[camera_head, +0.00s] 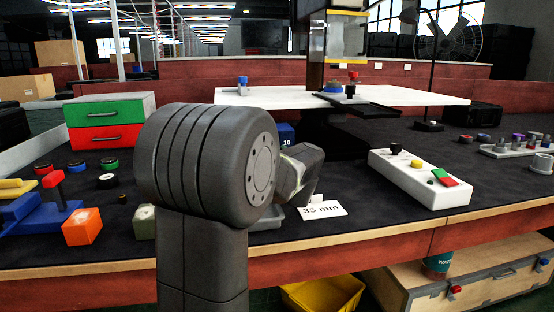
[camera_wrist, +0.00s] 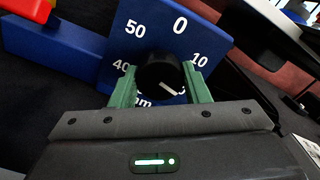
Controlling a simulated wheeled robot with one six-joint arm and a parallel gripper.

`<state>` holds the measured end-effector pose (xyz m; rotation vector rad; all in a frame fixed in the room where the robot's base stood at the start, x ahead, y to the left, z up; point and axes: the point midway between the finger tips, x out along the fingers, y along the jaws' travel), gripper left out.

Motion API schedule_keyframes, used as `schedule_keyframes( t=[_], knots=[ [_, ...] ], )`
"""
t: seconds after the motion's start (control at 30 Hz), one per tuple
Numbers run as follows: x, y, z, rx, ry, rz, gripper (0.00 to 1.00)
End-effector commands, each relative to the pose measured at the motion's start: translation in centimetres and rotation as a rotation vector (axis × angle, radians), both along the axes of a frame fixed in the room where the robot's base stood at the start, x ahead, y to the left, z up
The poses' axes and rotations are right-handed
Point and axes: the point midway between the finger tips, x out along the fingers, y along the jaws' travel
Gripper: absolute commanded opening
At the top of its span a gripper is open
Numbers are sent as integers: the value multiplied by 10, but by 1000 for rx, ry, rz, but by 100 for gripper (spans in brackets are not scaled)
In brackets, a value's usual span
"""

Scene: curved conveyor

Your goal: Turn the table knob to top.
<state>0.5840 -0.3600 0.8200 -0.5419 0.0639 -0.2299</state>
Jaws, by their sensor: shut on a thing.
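The round black knob (camera_wrist: 160,77) sits on a blue dial plate (camera_wrist: 133,30) in the wrist view. White marks 0, 10, 40 and 50 show around it, and the lower marks are partly hidden. The knob's white pointer line slants to the lower right, away from the 0 at the top. My gripper (camera_wrist: 160,84) has its green fingers on either side of the knob and is shut on it. In the head view, only a blue corner of the plate marked 10 (camera_head: 285,132) shows behind my arm. The knob and my fingertips are hidden there.
A blue block (camera_wrist: 50,45) with a red part (camera_wrist: 30,8) lies left of the dial. A white control box (camera_head: 420,178) with buttons stands at the right. A "35 mm" card (camera_head: 321,210) lies near the front edge. A white raised table (camera_head: 420,96) stands behind.

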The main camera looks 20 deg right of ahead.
Motion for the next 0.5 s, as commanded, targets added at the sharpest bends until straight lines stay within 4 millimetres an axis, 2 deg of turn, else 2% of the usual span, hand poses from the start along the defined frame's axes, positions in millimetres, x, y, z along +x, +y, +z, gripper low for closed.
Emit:
schedule_keyframes(
  t=[0.5],
  knots=[
    [0,0,-1,-417,102,0,19]
  ],
)
